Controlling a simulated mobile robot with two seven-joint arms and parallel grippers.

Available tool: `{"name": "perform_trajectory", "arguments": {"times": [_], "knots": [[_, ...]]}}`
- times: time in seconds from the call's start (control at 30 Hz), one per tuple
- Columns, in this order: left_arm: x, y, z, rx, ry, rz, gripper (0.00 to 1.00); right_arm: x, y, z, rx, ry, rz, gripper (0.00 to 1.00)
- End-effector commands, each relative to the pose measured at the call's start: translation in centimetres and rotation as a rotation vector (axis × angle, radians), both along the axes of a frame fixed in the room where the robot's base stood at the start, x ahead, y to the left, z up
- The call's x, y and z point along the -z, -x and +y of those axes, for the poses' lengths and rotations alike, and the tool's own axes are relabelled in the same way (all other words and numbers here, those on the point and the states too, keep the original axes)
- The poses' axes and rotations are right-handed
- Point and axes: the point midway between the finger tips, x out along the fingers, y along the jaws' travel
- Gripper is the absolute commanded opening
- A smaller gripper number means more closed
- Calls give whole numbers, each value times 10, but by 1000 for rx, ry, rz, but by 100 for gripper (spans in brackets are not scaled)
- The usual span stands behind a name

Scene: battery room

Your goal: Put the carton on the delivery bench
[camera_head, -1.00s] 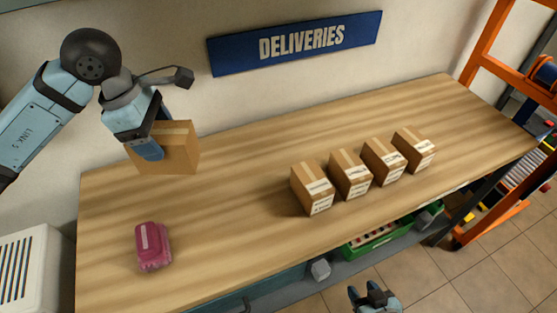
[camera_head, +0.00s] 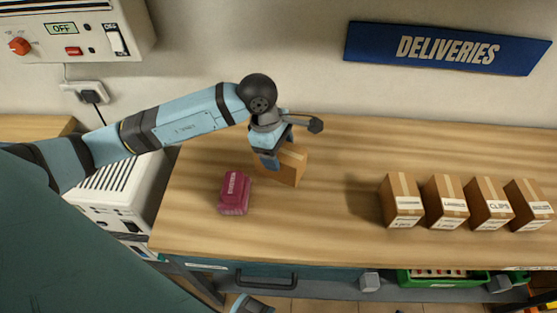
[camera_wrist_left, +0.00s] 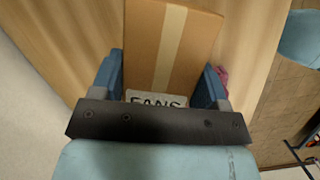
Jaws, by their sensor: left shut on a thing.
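My left gripper (camera_head: 270,160) is shut on a brown carton (camera_head: 292,167) over the left part of the wooden delivery bench (camera_head: 330,225). In the left wrist view the carton (camera_wrist_left: 170,45) sits between the two blue fingers, with a pale tape strip and a label reading FANS. The carton looks slightly tilted in the head view. I cannot tell whether its underside touches the bench. A part of my right gripper (camera_head: 250,304) shows at the bottom edge, cut off, so its jaws are unclear.
A dark pink package (camera_head: 235,193) lies on the bench just left of the carton. Several labelled cartons (camera_head: 403,200) stand in a row to the right. Bare bench lies between. A blue DELIVERIES sign (camera_head: 447,48) hangs on the wall behind.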

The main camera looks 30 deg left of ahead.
Motion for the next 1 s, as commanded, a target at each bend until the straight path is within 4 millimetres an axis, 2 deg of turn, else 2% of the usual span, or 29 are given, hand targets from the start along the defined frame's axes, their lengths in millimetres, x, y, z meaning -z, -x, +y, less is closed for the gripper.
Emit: {"name": "perform_trajectory", "arguments": {"times": [0.33,0.67,0.7,0.8,1.0], "knots": [[41,1,0,1,1,2,23,-2,1,0,-3,2,0,43],[46,0,0,1,0,0,23,3,1,0,-3,2,1,43],[46,0,0,1,0,1,73,2,2,0,-2,2,3,43],[45,0,0,1,0,1,95,2,2,0,-2,2,3,43],[45,0,0,1,0,1,95,1,1,0,-1,2,4,43]]}}
